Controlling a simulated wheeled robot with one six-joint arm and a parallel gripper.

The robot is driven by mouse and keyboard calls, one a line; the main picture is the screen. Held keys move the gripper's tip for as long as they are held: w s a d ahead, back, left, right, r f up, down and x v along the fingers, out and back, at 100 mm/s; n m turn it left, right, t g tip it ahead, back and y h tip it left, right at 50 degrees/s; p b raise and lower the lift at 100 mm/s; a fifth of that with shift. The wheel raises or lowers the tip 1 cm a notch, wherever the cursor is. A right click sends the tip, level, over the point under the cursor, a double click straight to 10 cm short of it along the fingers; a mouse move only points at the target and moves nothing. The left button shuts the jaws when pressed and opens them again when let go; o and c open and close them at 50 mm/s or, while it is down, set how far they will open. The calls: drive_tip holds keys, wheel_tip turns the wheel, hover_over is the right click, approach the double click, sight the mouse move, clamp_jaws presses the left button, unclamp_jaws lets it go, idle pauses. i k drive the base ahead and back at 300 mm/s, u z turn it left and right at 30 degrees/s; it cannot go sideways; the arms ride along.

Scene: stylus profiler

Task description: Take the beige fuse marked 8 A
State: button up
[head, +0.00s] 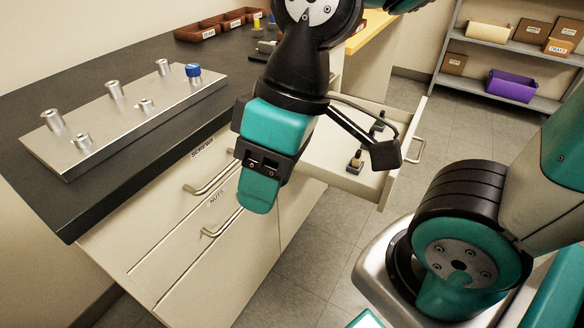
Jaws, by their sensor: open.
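No fuse marked 8 A can be made out. An open drawer (372,184) juts from the cabinet at the centre right, partly hidden behind my arm. In it stand a small dark item with a pale base (354,164) and another small dark item (378,123); their markings are too small to read. My gripper (258,190) hangs in front of the cabinet, left of the open drawer, pointing down. It is open, and nothing shows in it.
A metal plate (120,128) with several posts and a blue knob (193,70) lies on the dark countertop (60,205). Brown bins (198,31) stand at the back. Shut drawers labelled SCREWS and NUTS are below. A shelf with a purple crate (511,87) stands far right; floor between is clear.

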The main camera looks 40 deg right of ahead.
sight(356, 159)
drive_tip(key=z, duration=1)
